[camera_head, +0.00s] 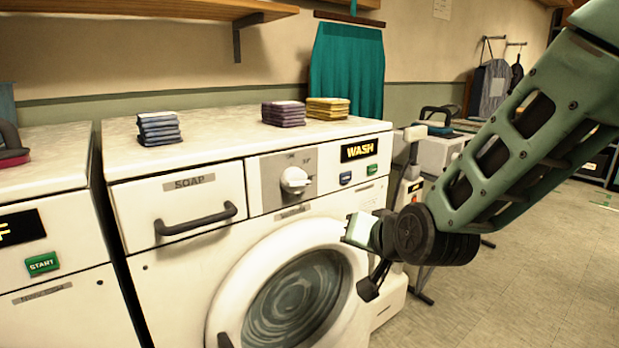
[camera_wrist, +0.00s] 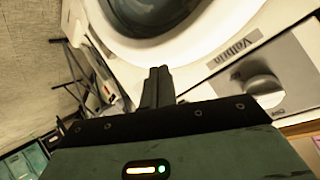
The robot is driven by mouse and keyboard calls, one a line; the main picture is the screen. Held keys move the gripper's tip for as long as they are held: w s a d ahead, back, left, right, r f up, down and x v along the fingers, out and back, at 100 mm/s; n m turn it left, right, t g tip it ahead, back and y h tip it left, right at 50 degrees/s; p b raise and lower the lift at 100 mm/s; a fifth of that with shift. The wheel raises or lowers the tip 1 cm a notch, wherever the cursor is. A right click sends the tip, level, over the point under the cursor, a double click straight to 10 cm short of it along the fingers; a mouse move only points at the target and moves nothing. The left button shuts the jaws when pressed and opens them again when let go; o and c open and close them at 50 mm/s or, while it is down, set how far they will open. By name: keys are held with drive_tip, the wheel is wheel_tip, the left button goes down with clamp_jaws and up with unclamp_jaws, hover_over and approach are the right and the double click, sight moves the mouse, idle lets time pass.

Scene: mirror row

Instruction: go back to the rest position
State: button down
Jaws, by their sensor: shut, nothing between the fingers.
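My gripper (camera_wrist: 158,72) shows in the wrist view with its two dark fingers together and nothing between them. In the head view, my green arm reaches in from the upper right, and its end is in front of the right side of the white washing machine (camera_head: 210,255). The fingers are hard to make out there. In the wrist view, the fingertips show just below the round door (camera_wrist: 190,45), with the white dial (camera_wrist: 265,90) to their right. I cannot tell the distance between the fingers and the machine's front.
Blue (camera_head: 158,128), purple (camera_head: 284,113) and yellow (camera_head: 328,107) cloth stacks sit on the machine top. A soap drawer handle (camera_head: 197,219) sticks out. A second machine (camera_head: 45,160) stands at left, an ironing area (camera_head: 440,145) behind my arm. The floor (camera_head: 530,260) at right looks clear.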

drive_tip(key=s+a+f+n+g, duration=0.1)
drive_tip(key=s+n+g, duration=0.2)
drive_tip(key=s, duration=0.4)
drive_tip(key=s+a+f+n+g, duration=0.1)
drive_tip(key=s+f+n+g, duration=0.15)
drive_tip(key=s, duration=0.55)
drive_tip(key=s+d+r+n+g+h, duration=0.1)
drive_tip(key=s+d+n+g+h, duration=0.45)
drive_tip(key=s, duration=0.85)
wheel_tip(320, 180, up, 17)
drive_tip(key=d+m+y+p, duration=0.1)
drive_tip(key=y+p, duration=0.1)
drive_tip(key=p, duration=1.5)
drive_tip(key=shift+w+p, duration=0.15)
drive_tip(key=shift+p, duration=0.15)
drive_tip(key=shift+d+f, duration=0.1)
idle(2.3)
